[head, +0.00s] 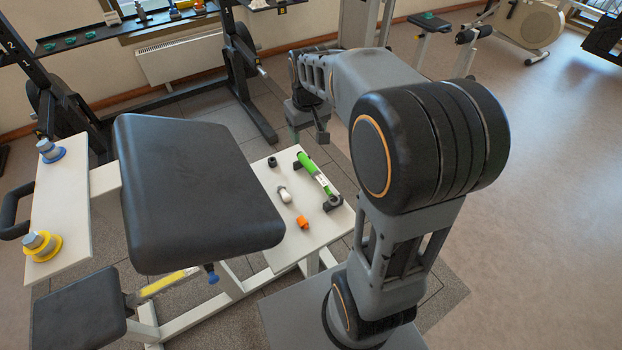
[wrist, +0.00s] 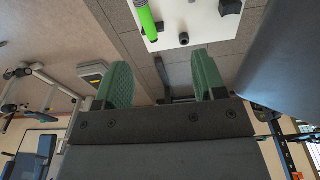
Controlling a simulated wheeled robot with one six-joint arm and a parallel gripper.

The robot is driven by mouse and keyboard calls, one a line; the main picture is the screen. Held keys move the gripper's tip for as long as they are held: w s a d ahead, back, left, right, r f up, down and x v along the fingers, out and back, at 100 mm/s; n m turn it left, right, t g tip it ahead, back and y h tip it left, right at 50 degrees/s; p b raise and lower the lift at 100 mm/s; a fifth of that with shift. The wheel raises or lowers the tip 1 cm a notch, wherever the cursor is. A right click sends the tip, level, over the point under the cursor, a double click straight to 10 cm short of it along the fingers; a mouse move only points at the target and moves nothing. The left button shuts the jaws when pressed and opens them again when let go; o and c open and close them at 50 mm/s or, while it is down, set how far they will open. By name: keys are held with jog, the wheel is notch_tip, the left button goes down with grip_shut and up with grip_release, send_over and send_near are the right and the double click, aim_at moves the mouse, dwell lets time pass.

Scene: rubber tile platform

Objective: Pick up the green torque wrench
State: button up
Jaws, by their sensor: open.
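The green torque wrench (head: 315,173) lies on a white board beside the padded bench, its green handle toward the back and its dark head toward the front right. In the wrist view the end of its green handle (wrist: 148,20) shows at the top edge, and the rest is out of frame. My gripper (head: 309,128) is raised behind the handle end, apart from it. In the wrist view its two green-padded fingers (wrist: 162,78) stand wide apart with nothing between them.
The white board (head: 272,181) also holds a black cylinder (head: 272,161), a white and grey piece (head: 284,194) and an orange piece (head: 302,222). The black bench pad (head: 190,190) rises close on the left. Floor is open at the right.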

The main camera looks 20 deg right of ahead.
jog(key=w+d+f+g+b, duration=0.1)
jog(key=w+d+f+b, duration=0.35)
jog(key=w+f, duration=0.4)
jog(key=b, duration=0.1)
send_over(312, 166)
jog(key=shift+n, duration=0.3)
notch_tip(312, 166, down, 10)
jog(key=shift+s+d+r, duration=0.1)
jog(key=shift+s, duration=0.05)
jog(key=shift+f+b, duration=0.9)
jog(key=shift+f, duration=2.25)
jog(key=shift+c, duration=0.2)
jog(key=shift+r, duration=0.1)
grip_shut()
